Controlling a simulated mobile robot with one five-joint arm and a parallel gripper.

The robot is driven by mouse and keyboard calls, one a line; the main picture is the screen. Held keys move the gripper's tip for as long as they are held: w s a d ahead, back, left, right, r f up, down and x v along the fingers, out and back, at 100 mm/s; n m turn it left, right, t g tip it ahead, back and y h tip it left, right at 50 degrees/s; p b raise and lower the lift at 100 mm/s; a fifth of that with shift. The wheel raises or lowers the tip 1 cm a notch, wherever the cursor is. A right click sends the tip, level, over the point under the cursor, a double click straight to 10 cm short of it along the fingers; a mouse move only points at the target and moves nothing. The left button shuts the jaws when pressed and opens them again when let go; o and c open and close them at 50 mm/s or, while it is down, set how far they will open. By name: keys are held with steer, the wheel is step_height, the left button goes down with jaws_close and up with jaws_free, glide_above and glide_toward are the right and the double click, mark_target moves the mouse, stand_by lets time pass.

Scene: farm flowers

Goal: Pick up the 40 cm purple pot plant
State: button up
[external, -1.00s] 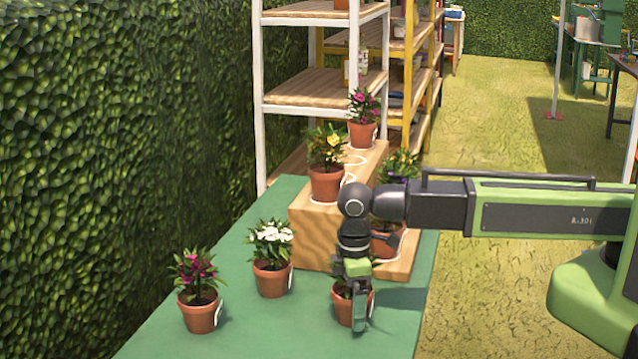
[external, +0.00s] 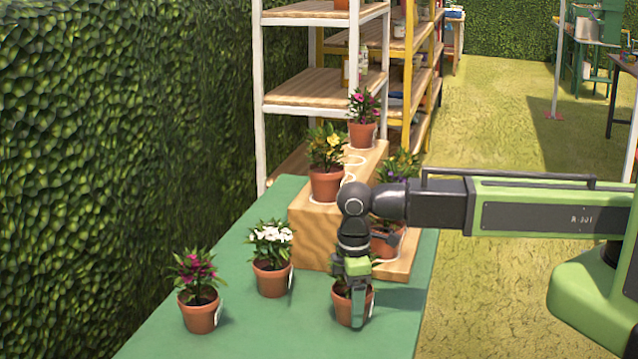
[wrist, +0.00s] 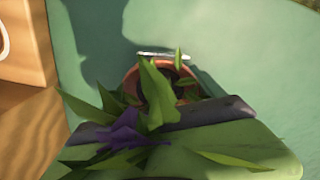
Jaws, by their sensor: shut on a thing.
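A potted plant with green leaves and a purple flower (wrist: 122,138) stands on the green table, its terracotta pot (external: 342,308) at the front right. My gripper (external: 358,308) points down over this plant and is shut on it, with a finger across the pot's near side. The pot still appears to rest on the table. In the wrist view its rim (wrist: 134,80) shows behind the leaves, beside a gripper finger (wrist: 200,145). Most of the foliage is hidden by my gripper in the external view. No size can be read on its tag.
A magenta-flowered pot (external: 201,314) and a white-flowered pot (external: 271,279) stand to the left. A stepped wooden stand (external: 312,238) behind holds yellow (external: 326,184), pink (external: 362,134) and partly hidden purple-orange (external: 398,166) plants. The table (external: 240,325) is clear in front.

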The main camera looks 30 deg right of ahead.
step_height(320, 180, up, 5)
steer(key=p, duration=0.4)
steer(key=shift+p, duration=0.3)
steer(key=w+d+r+p, duration=0.3)
steer(key=d+r+p, duration=0.3)
steer(key=d, duration=0.5)
steer(key=shift+w, duration=0.4)
steer(key=shift+w, duration=0.1)
